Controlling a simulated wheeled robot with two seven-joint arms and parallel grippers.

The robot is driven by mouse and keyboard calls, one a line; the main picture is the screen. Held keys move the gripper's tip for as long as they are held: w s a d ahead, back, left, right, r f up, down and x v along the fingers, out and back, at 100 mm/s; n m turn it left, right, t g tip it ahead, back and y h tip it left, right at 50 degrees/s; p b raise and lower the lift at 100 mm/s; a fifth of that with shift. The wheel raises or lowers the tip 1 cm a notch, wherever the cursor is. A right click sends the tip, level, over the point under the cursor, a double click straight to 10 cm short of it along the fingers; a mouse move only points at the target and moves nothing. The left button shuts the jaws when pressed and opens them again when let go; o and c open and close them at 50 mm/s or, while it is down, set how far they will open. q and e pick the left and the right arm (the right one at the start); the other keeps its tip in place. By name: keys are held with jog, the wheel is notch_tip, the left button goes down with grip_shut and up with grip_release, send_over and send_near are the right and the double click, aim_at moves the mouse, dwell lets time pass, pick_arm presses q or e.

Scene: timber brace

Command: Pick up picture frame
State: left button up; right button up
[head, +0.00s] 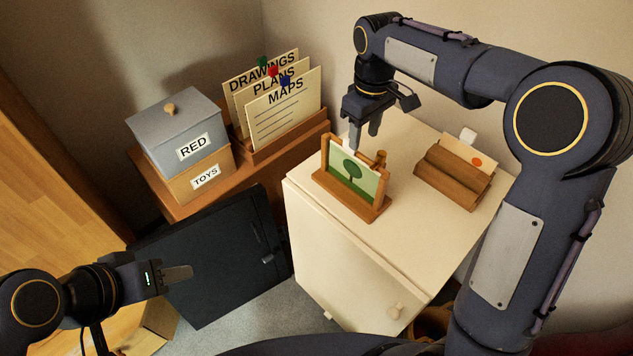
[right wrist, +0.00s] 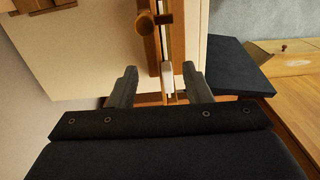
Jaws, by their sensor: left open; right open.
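The picture frame (head: 350,177) is a wooden stand holding a green picture of a tree, upright on the near left part of the white cabinet top. My right gripper (head: 362,143) is open, pointing down just behind and above the frame's upper left end. In the right wrist view, the frame (right wrist: 150,52) is seen edge-on, and its end lies between the two open fingers (right wrist: 172,88); I cannot tell whether they touch it. My left gripper (head: 178,274) is open and empty at the lower left, over the black panel and far from the frame.
A wooden holder (head: 452,178) with a card stands right of the frame on the white cabinet (head: 345,250). A brown shelf (head: 190,207) at left bears a grey-lidded box (head: 178,133) and a file rack (head: 280,142).

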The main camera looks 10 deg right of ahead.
aim_at(356, 153)
jog(key=f, duration=0.5)
jog(key=a+f, duration=0.1)
jog(key=f, duration=0.2)
jog(key=shift+w, duration=0.2)
grip_shut()
dwell(1.2)
